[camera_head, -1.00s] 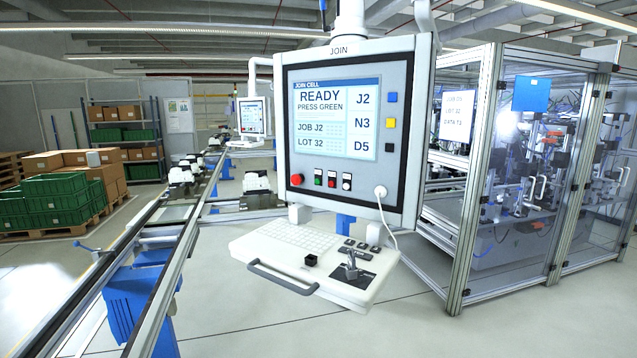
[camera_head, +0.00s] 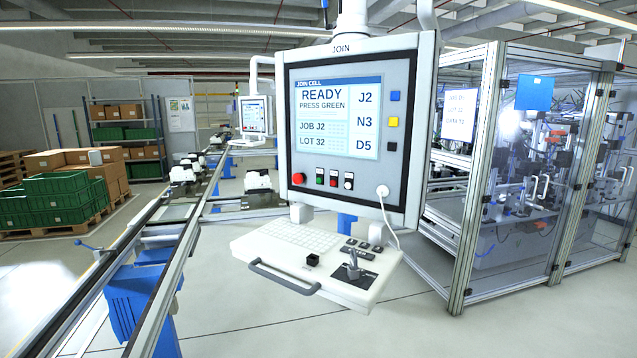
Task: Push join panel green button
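The JOIN panel (camera_head: 276,130) hangs in the middle of the head view. Its screen (camera_head: 337,120) reads READY, PRESS GREEN, JOB J2, LOT 32 and J2, N3, D5. The small green button (camera_head: 319,177) is in the row below the screen. A larger red button (camera_head: 298,179) is to its left, and a small red button (camera_head: 333,179) and a white one (camera_head: 348,181) are to its right. Neither of my grippers shows in the view, and nothing touches the panel.
A keyboard shelf (camera_head: 262,245) with a front handle juts out below the panel. A glazed machine cell (camera_head: 457,200) stands close on the right. A conveyor rail (camera_head: 172,285) runs along the left, with green crates (camera_head: 62,203) beyond. Floor shows in front of the shelf.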

